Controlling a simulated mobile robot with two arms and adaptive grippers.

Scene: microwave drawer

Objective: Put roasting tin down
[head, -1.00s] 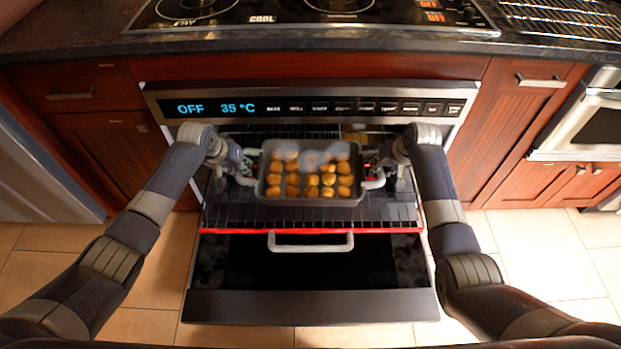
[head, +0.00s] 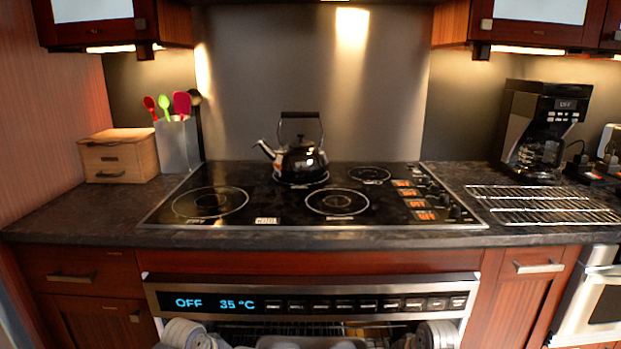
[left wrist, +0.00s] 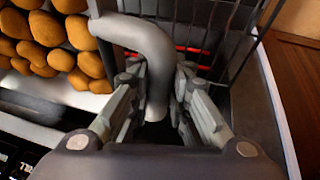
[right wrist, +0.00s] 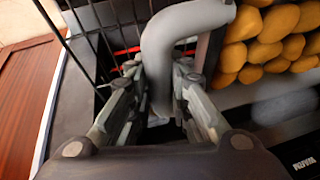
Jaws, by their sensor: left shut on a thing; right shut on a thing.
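The roasting tin (right wrist: 255,96) is grey and full of round golden-brown potatoes (left wrist: 45,42), (right wrist: 270,40). My left gripper (left wrist: 157,88) is shut on the tin's curved grey handle (left wrist: 152,45) at one end. My right gripper (right wrist: 160,85) is shut on the matching handle (right wrist: 172,38) at the other end. Oven rack wires and a red strip show below the handles in both wrist views. In the head view only a pale sliver shows at the bottom edge, between my wrists, and the grippers are out of sight.
The hob (head: 270,205) carries a black kettle (head: 300,160) at its back; its front is bare. A wire rack (head: 545,205) lies on the right worktop before a coffee maker (head: 535,130). A wooden box (head: 118,157) and utensil holder (head: 178,145) stand left. The oven panel (head: 320,303) reads OFF.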

